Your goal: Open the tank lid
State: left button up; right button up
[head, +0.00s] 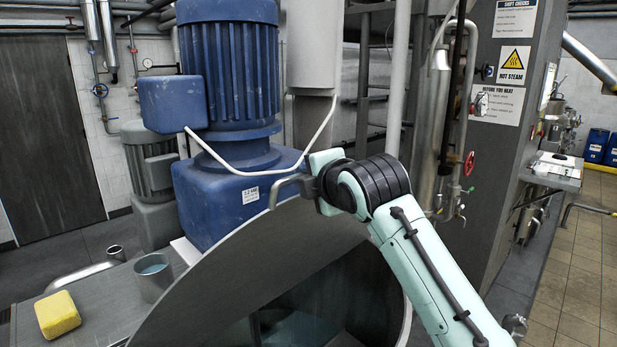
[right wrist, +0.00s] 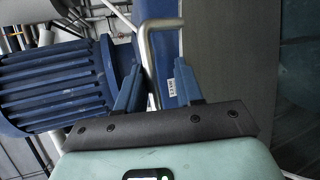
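The tank lid (head: 255,262) is a large grey disc, tilted up steeply in the head view. Dark tank interior (head: 345,295) shows beside and below it. A bent metal handle (head: 287,186) stands at the lid's upper edge. My right gripper (head: 318,186) is at this handle. In the right wrist view the handle (right wrist: 150,62) runs between the two blue fingers of the right gripper (right wrist: 158,68), with a gap left beside the bar, so the fingers look open around it. The lid's hinge is hidden. My left gripper is in neither view.
A blue motor (head: 228,70) on a blue gearbox (head: 232,205) stands close behind the lid. A yellow sponge (head: 57,315) and a metal cup (head: 153,277) sit on the grey top at left. Pipes and a grey column (head: 510,130) stand at right.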

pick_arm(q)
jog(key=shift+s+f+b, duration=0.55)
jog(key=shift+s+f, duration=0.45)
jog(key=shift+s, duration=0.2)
pick_arm(e)
jog(key=v, duration=1.2)
jog(key=shift+a+r, duration=0.15)
jog(key=shift+r, duration=0.1)
jog(key=c, duration=0.5)
jog(key=shift+w+m, duration=0.1)
jog(key=shift+m, duration=0.2)
grip_shut()
jog(key=m+t+y+b, duration=0.2)
jog(key=m+y+b, duration=0.2)
jog(key=m+y, duration=0.8)
send_near(257, 223)
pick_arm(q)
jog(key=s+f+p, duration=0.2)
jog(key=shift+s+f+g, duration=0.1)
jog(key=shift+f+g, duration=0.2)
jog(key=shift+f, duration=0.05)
pick_arm(e)
jog(key=w+a+r+m+h, duration=0.1)
jog(key=w+a, duration=0.1)
jog(key=w+a+r+m+h, duration=0.1)
jog(key=w+a+r, duration=0.1)
jog(key=shift+a, duration=0.2)
